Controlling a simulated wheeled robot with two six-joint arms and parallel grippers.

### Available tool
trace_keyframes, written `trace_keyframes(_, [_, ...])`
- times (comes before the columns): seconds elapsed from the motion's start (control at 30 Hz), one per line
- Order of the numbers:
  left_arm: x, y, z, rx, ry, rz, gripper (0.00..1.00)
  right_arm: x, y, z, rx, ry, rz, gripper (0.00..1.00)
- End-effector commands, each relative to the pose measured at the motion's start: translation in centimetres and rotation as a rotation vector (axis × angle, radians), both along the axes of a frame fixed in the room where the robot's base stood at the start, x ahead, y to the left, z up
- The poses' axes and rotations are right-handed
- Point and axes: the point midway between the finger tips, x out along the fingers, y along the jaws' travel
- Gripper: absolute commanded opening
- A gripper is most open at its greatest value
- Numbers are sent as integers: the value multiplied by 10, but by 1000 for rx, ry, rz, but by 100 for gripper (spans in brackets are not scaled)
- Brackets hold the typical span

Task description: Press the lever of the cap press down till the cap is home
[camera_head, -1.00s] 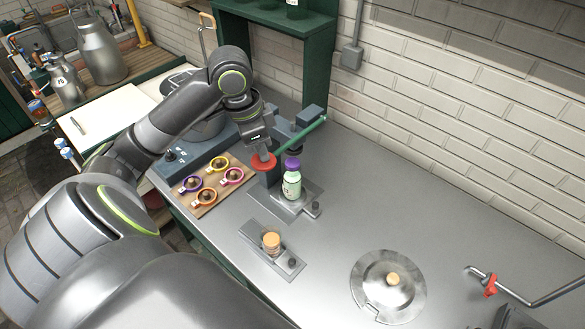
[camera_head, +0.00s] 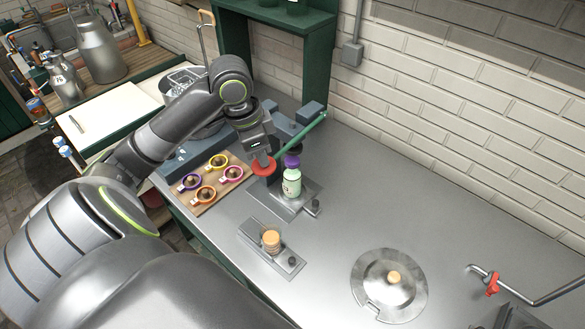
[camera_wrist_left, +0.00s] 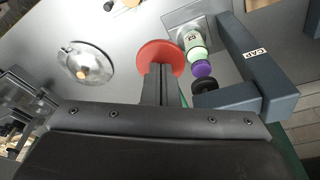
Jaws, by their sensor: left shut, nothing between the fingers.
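The cap press (camera_head: 311,109) stands on the metal bench, its arm marked CAP in the left wrist view (camera_wrist_left: 257,54). Its green lever (camera_head: 304,139) slopes down to a red knob (camera_head: 264,167). A pale green bottle (camera_head: 292,184) with a purple cap (camera_head: 292,160) stands upright on the press base. In the left wrist view the cap (camera_wrist_left: 202,69) is close under the black press head (camera_wrist_left: 206,86); whether they touch is unclear. My left gripper (camera_head: 261,157) is shut and empty, its tips at the red knob (camera_wrist_left: 160,56), seemingly on top of it. My right gripper is out of view.
A wooden board (camera_head: 210,203) with several coloured ring-shaped items lies left of the press. A small plate with an orange-topped piece (camera_head: 271,238) is in front. A round metal lid (camera_head: 390,285) and a red-handled tap (camera_head: 491,284) are at right. The bench between is clear.

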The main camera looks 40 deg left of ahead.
Motion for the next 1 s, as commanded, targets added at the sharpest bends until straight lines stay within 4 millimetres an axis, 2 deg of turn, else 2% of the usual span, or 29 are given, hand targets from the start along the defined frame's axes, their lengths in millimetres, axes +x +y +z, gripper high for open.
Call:
trace_keyframes(0.1, [-1,0,-7,0,3,0,0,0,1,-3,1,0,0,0])
trace_keyframes(0.47, [-1,0,-8,0,3,0,0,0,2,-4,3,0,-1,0])
trace_keyframes(0.73, [0,0,-22,-1,2,0,0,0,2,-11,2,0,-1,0])
trace_keyframes(1.0, [0,0,-22,0,2,0,0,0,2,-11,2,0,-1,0])
